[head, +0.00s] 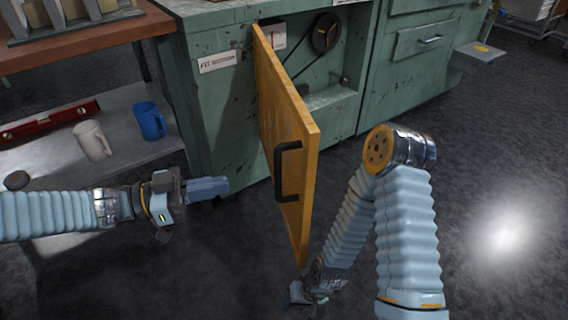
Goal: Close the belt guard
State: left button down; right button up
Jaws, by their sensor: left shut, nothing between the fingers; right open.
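The belt guard (277,108) is a yellow-orange hinged door on the green machine cabinet (222,110). It stands wide open, swung out towards me, with a black handle (279,172) on its left face. Behind it the recess shows a dark pulley (325,32) and a belt. My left gripper (222,186) is shut and empty, to the left of the door and apart from the handle. My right gripper (300,294) is low, near the door's bottom corner; its fingers are small and partly hidden, and I cannot tell whether it touches the door.
A shelf (125,140) at the left holds a white mug (92,141), a blue mug (150,121) and a red level (48,121). A small plate (480,54) juts from the cabinet's right side. The floor at the right is clear.

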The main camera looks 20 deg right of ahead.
pick_arm(q)
jog(key=b, duration=0.1)
send_near(304, 172)
jog(key=shift+m+g, duration=0.3)
jog(key=shift+g, duration=0.1)
jog(key=d, duration=0.6)
jog(key=shift+w+d, duration=0.1)
jog(key=shift+d, duration=0.3)
jog(key=shift+d, duration=0.1)
